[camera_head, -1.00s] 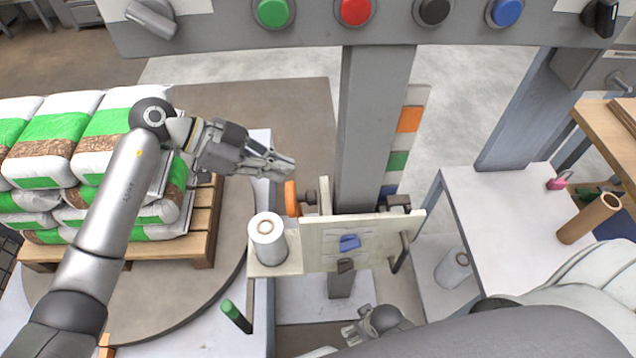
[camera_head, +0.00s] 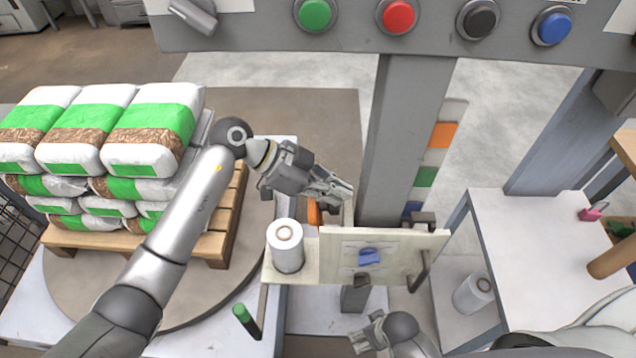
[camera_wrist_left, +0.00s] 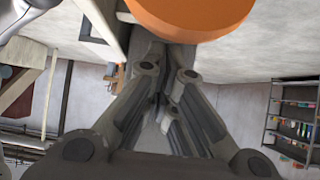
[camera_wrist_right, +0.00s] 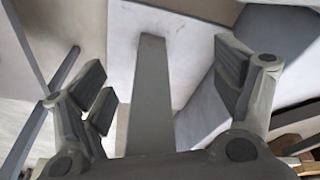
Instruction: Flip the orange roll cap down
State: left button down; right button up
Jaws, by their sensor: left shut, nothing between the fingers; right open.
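The orange roll cap (camera_head: 314,212) shows in the head view just behind the white film roll (camera_head: 285,247), partly hidden by my left gripper. In the left wrist view the orange cap (camera_wrist_left: 190,14) is large at the top, close beyond the fingers. My left gripper (camera_head: 343,192) is shut and empty, its fingertips above and to the right of the cap. I cannot tell whether it touches the cap. My right gripper (camera_head: 364,338) is low at the bottom of the head view, open and empty. In the right wrist view its fingers (camera_wrist_right: 165,80) stand apart with a grey post between and beyond them.
A pale panel (camera_head: 340,262) with a blue knob (camera_head: 369,257) is beside the roll. A grey column (camera_head: 400,140) rises behind it. A green-tipped lever (camera_head: 242,314) stands in front. Stacked bags (camera_head: 150,130) on a pallet are at left, a white table (camera_head: 530,240) at right.

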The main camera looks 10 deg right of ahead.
pick_arm(q)
jog(key=shift+x, duration=0.9)
pick_arm(e)
jog(key=shift+w+r, duration=0.2)
jog(key=shift+r, duration=0.3)
pick_arm(q)
jog(key=shift+a, duration=0.1)
